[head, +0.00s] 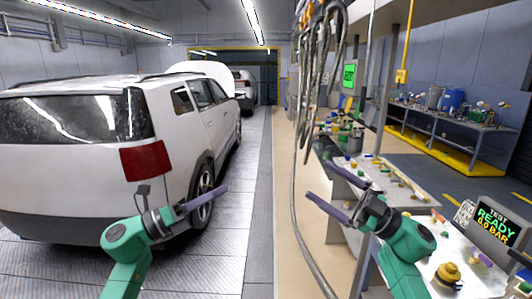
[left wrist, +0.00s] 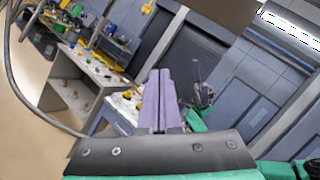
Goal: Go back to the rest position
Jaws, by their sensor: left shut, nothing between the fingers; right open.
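My left gripper (head: 203,201) is in the lower left of the head view, in front of the white car's rear corner. Its purple fingers are together with nothing between them; they also show in the left wrist view (left wrist: 161,100). My right gripper (head: 328,189) is in the lower right of the head view, at the near left edge of the workbench. Its two purple fingers are spread apart and empty. It also shows in the left wrist view (left wrist: 201,85), beyond the left fingers. Neither gripper visibly touches anything.
A white car (head: 70,160) with its hood raised stands at left. The workbench (head: 425,185) at right carries several small parts and a display (head: 493,222) reading READY. Hoses (head: 297,190) hang near my right gripper. The aisle floor (head: 258,170) between is clear.

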